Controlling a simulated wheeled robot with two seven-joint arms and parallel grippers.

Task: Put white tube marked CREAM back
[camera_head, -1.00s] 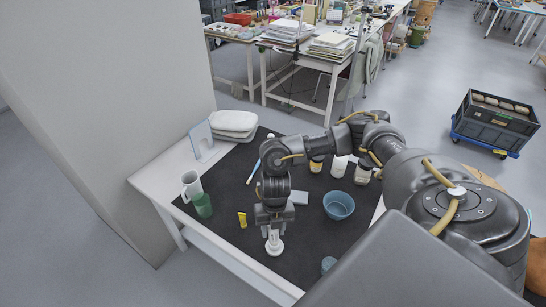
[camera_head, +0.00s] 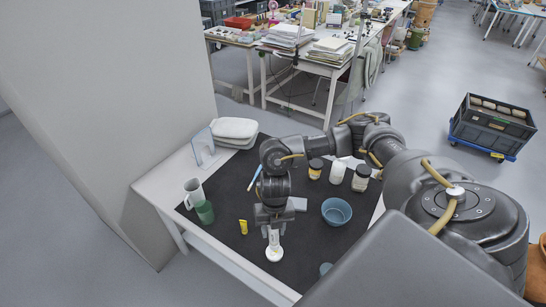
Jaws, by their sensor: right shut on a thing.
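The white tube (camera_head: 273,240) stands upright below my right gripper (camera_head: 271,228), which points straight down and is shut on its upper part. The tube's lower end is at a round white base (camera_head: 274,254) on the dark mat; I cannot tell whether it touches. Its marking is too small to read. My left gripper is not in the picture.
On the dark mat (camera_head: 310,245) are a small yellow tube (camera_head: 243,227), a green cup (camera_head: 205,212), a white mug (camera_head: 193,190), a blue bowl (camera_head: 336,211) and several jars (camera_head: 361,178). Folded white cloths (camera_head: 234,131) lie at the back left. The front-left mat is clear.

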